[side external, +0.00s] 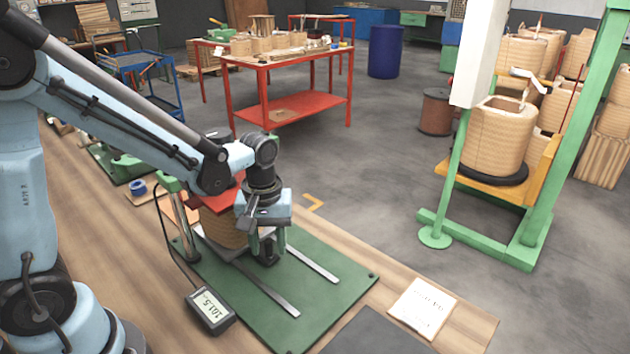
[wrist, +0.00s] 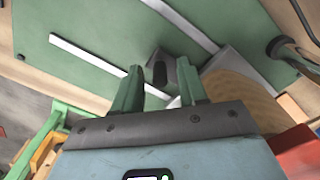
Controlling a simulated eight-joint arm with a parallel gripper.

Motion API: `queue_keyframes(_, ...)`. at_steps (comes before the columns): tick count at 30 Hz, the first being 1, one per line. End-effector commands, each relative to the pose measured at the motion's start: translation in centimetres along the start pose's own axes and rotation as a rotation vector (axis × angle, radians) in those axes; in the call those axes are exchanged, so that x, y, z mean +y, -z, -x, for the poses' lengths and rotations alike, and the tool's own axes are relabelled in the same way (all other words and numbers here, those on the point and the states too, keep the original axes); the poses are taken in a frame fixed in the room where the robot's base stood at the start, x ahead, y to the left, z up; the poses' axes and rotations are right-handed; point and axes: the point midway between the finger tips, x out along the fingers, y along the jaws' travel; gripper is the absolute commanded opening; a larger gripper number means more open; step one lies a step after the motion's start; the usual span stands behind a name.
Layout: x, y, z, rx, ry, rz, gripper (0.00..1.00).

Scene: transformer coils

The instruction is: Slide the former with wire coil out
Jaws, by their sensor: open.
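The tan wire coil (side external: 222,228) sits on the green base plate (side external: 325,295), under a red plate (side external: 207,193). It also shows in the wrist view (wrist: 243,95), beside a grey former plate (wrist: 228,60). A dark upright handle (side external: 268,251) stands in front of the coil and appears between my fingers in the wrist view (wrist: 160,70). My gripper (side external: 267,243) is open, its green fingers (wrist: 160,85) pointing down on either side of the handle. I cannot tell whether a finger touches it. My wrist hides part of the coil.
Two pale metal rails (side external: 312,262) run across the green plate towards its front edge, clear ahead of the handle. A gauge reading 101.5 (side external: 211,310) lies at left. A paper sheet (side external: 422,308) lies on the bench at right.

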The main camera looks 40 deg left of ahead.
Motion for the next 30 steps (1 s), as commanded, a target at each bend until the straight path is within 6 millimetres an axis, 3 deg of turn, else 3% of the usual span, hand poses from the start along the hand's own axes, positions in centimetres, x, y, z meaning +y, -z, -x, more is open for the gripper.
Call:
queue_keyframes(13,-0.01,-0.01,-0.71,0.0,0.0,0.0,0.42)
queue_keyframes(21,-0.02,-0.01,-0.7,0.0,0.0,0.0,0.01)
queue_keyframes(30,-0.02,-0.02,-0.69,0.0,0.0,0.0,0.0)
